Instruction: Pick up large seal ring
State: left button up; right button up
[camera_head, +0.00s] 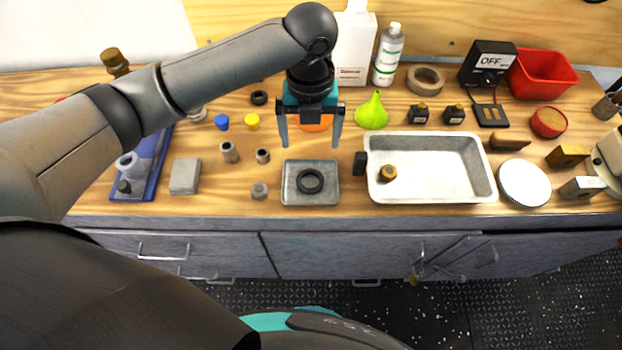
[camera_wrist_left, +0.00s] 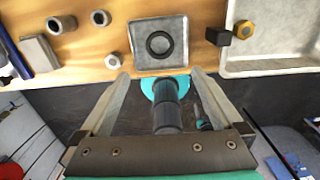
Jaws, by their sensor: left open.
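The large seal ring (camera_head: 310,181) is a black ring lying flat in a small square grey metal tray (camera_head: 290,199) near the front edge of the wooden bench. It also shows in the left wrist view (camera_wrist_left: 159,43), inside the same tray (camera_wrist_left: 143,66). My left gripper (camera_head: 310,143) is open and empty, with its fingers pointing down above the bench, just behind the tray in the head view. In the left wrist view its two fingers (camera_wrist_left: 159,78) spread apart, with the ring beyond them and between their lines. My right gripper is not in view.
A large white tray (camera_head: 430,198) holding a brass nut stands right of the small tray, with a black block (camera_head: 360,163) between them. Grey bushings (camera_head: 229,152) and a grey block (camera_head: 185,176) lie to the left. A green funnel (camera_head: 371,112) and bottles (camera_head: 388,56) stand behind.

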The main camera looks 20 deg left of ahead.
pick_arm(q)
jog(key=b, duration=0.1)
send_over(310, 178)
jog(key=f, duration=0.9)
jog(key=shift+s+d+f, duration=0.15)
jog(key=shift+s+f, duration=0.1)
jog(key=shift+f, duration=0.05)
jog(key=shift+w+f+b, duration=0.15)
jog(key=shift+f+b, duration=0.1)
jog(key=shift+f, duration=1.1)
jog(key=shift+w+f+b, duration=0.1)
jog(key=shift+f+b, duration=0.15)
jog(key=shift+f, duration=1.05)
jog(key=shift+c, duration=0.2)
jog(key=c, duration=1.2)
jog(key=shift+r, duration=0.1)
